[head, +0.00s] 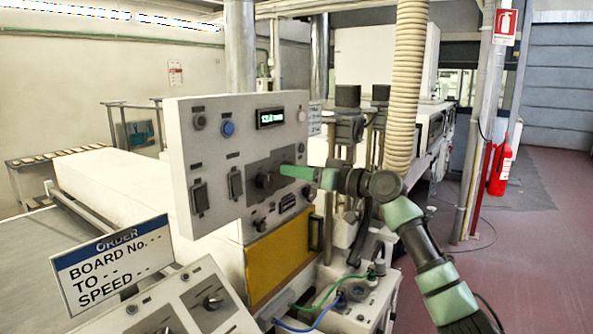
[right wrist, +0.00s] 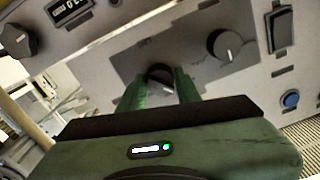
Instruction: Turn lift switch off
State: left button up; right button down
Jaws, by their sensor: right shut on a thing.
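A grey upright control panel (head: 215,150) carries several switches, and their small labels are too small to read, so I cannot tell which is the lift switch. My right gripper (head: 285,170) reaches the panel from the right in the head view. In the right wrist view its two green fingers (right wrist: 160,85) are shut on a round dark knob (right wrist: 160,73) on a darker grey plate. In the head view the gripper hides this knob. A second dark knob (head: 265,180) sits beside it, apart from the fingers; it also shows in the wrist view (right wrist: 225,45). My left gripper is not in view.
A blue button (head: 228,129), a lit display (head: 270,118) and rocker switches (head: 199,198) share the panel. Below are a yellow door (head: 283,259) and a lower sloped console (head: 205,302). An order sign (head: 113,264) stands at front left. Open floor lies right.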

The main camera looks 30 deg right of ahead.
jog(key=shift+r+m+p, duration=0.15)
jog(key=shift+m+p, duration=1.25)
jog(key=shift+m, duration=2.5)
jog(key=c, duration=1)
grip_release()
jog(key=b+v, duration=0.3)
jog(key=v, duration=0.5)
jog(key=shift+b, duration=0.4)
